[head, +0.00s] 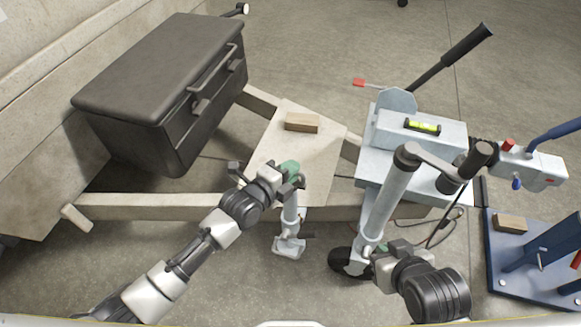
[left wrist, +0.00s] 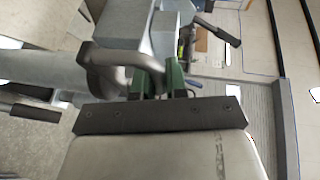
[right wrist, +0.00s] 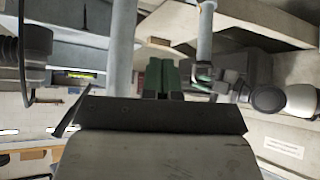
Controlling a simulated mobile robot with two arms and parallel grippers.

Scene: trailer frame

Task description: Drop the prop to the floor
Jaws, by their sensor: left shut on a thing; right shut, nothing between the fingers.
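The prop is a light grey tube (head: 290,214) with a flat foot (head: 288,248), hanging upright beside the trailer's frame rail. I cannot tell whether its foot touches the floor. My left gripper (head: 288,172) is shut at the prop's upper end. In the left wrist view its green fingers (left wrist: 157,78) close on a grey curved handle (left wrist: 108,60). My right gripper (head: 378,254) is shut and empty, low beside the jockey wheel's tube (head: 392,192). Its green fingers (right wrist: 161,76) are together in the right wrist view. The prop's tube (right wrist: 205,32) shows there too.
The jockey wheel (head: 350,262) with its crank (head: 445,168) stands right of the prop. A coupling with a handbrake lever (head: 452,58) and spirit level (head: 422,127) is behind. A wooden block (head: 302,122) lies on the frame plate. A dark box (head: 165,80) stands left.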

